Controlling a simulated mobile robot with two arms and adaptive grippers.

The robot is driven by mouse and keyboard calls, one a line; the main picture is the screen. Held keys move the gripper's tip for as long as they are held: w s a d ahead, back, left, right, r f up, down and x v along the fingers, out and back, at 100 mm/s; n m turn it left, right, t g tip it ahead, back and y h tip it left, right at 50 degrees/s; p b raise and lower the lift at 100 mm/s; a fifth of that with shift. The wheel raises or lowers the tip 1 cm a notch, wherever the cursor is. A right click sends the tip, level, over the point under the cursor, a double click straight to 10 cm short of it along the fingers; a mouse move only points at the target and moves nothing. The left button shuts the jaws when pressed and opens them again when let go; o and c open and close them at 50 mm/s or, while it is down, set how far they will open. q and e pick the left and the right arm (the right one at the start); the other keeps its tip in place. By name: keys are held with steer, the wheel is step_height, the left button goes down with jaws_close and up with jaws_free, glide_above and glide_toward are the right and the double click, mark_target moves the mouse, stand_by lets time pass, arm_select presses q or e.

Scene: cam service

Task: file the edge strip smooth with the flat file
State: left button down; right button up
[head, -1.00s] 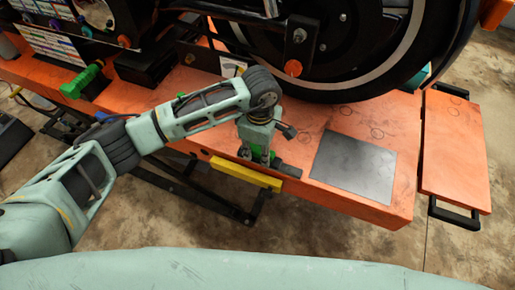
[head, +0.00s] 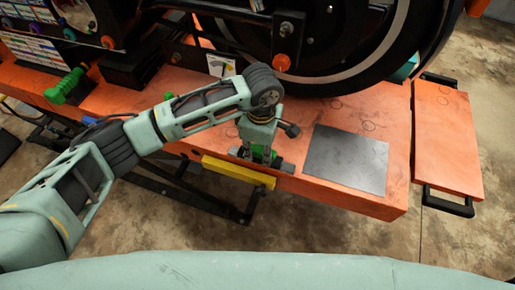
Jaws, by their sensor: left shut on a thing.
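My left gripper (head: 261,155) reaches down at the front edge of the orange bench (head: 395,200). It is shut on a green thing (head: 263,152), which may be the handle of the flat file; the gripper's fingers hide much of it. A yellow strip (head: 238,172) runs along the bench's front edge, just below and left of the gripper, and may be the edge strip. A dark grey piece (head: 288,168) shows just right of the fingers. I cannot tell whether the held thing touches the yellow strip. My right gripper is not in view.
A flat grey plate (head: 346,159) lies on the bench to the right of the gripper. A large black wheel (head: 345,45) stands behind. A green-handled thing (head: 65,86) lies at the left. An orange side shelf with a black handle (head: 447,140) is at the right.

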mark_target(282, 162)
arm_select(q)
steer(key=shift+s+d, duration=0.2)
steer(key=shift+d, duration=0.4)
steer(key=shift+d, duration=0.15)
steer(key=shift+s+d+b, duration=0.3)
steer(key=shift+d+b, duration=0.25)
steer(key=shift+d, duration=0.25)
steer(key=shift+d, duration=0.1)
steer(key=shift+s+d+b, duration=0.35)
steer(key=shift+d+b, duration=0.15)
steer(key=shift+d, duration=0.35)
steer(key=shift+d, duration=0.1)
steer(key=shift+s+d+f+b, duration=0.1)
steer(key=shift+s+d+b, duration=0.05)
steer(key=shift+d+b, duration=0.3)
steer(key=shift+s+d, duration=0.15)
steer(key=shift+d, duration=0.25)
steer(key=shift+a, duration=0.1)
